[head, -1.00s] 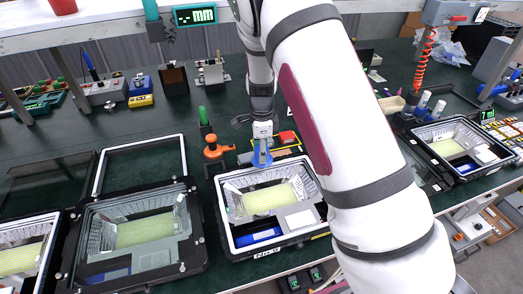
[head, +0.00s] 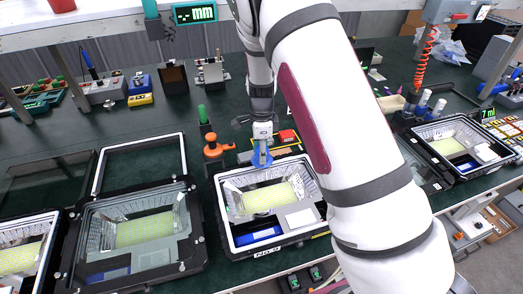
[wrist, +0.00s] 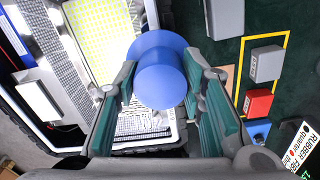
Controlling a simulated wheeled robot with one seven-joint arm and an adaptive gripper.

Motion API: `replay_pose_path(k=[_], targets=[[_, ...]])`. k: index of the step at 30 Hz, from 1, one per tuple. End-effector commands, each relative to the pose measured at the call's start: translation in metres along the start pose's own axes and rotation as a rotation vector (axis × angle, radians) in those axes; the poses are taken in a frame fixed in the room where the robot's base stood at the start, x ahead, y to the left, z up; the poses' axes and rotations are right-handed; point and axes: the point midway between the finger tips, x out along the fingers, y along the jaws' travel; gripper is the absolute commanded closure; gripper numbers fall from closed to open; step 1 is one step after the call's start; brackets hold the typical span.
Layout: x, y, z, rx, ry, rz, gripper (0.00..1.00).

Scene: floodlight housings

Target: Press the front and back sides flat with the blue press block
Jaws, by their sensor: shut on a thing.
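The blue press block (head: 262,158) is at the back side of the middle floodlight housing (head: 222,222). My gripper (head: 262,135) is shut on the block from above. In the wrist view the block (wrist: 165,78), round with a wide flange, sits between the teal finger pads of my gripper (wrist: 160,95). The housing has a white seal (head: 228,236) around its rim, a reflector and a yellow-green LED panel (head: 268,199). I cannot tell whether the block touches the seal. The housing's right part is hidden behind my arm.
Other housings stand at left (head: 140,245) and far right (head: 455,148). A loose white-edged frame (head: 183,155) lies behind the left one. An orange clamp-like tool (head: 216,146) and a red block (head: 287,136) are close to my gripper.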

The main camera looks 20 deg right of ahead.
Motion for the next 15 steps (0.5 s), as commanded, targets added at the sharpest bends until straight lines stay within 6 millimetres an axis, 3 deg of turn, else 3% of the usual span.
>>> replay_pose_path(k=[15], targets=[[0.0071,0.0000,0.0000,0.001,0.000,0.000,0.97]])
